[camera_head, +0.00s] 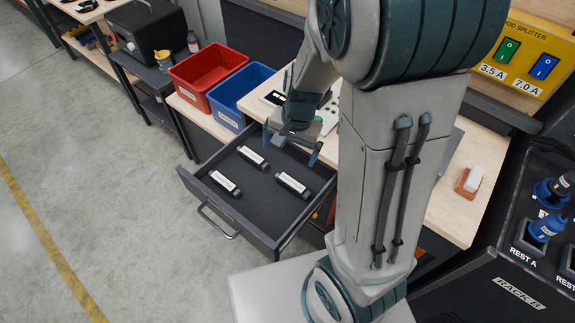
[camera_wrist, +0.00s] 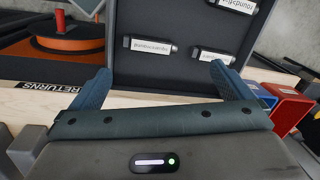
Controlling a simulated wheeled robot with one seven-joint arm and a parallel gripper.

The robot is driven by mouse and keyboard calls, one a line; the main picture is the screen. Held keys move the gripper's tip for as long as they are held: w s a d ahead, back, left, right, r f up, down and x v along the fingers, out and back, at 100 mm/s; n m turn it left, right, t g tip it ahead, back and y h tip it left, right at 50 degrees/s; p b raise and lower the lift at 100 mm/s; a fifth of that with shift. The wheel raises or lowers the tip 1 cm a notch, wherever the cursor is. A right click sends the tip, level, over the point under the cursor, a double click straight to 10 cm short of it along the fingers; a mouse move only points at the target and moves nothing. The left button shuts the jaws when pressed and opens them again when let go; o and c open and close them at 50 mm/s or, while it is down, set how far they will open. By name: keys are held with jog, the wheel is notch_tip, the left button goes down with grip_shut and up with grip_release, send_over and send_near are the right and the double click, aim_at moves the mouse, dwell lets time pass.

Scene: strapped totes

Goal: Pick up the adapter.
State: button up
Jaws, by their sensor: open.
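Three small dark devices with white labels lie apart in an open grey drawer (camera_head: 268,228). In the head view, one lies at the left (camera_head: 225,184), one at the back (camera_head: 253,158) and one at the right (camera_head: 292,184). The label print is too small to tell which is the adapter. My gripper (camera_head: 291,148) is open and empty above the drawer's back part, apart from the devices. In the wrist view, my spread fingers (camera_wrist: 160,69) frame one labelled device (camera_wrist: 152,47) beyond them; two others (camera_wrist: 213,55) (camera_wrist: 235,4) show at the right.
A red bin (camera_head: 207,72) and a blue bin (camera_head: 243,93) stand on the bench behind the drawer. The drawer's raised walls surround the devices. A wooden worktop (camera_head: 455,205) lies to the right. Open floor lies left of the drawer.

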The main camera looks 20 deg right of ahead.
notch_tip(320, 180, down, 7)
jog(key=w+d+m+h+p, duration=0.1)
jog(key=w+d+m, duration=0.1)
jog(key=w+m, duration=0.1)
send_over(292, 183)
jog(key=shift+g, duration=0.4)
notch_tip(292, 183, down, 8)
jog(key=shift+d+b, duration=0.1)
jog(key=shift+b, duration=0.35)
jog(key=shift+f, duration=3)
jog(key=c, duration=0.8)
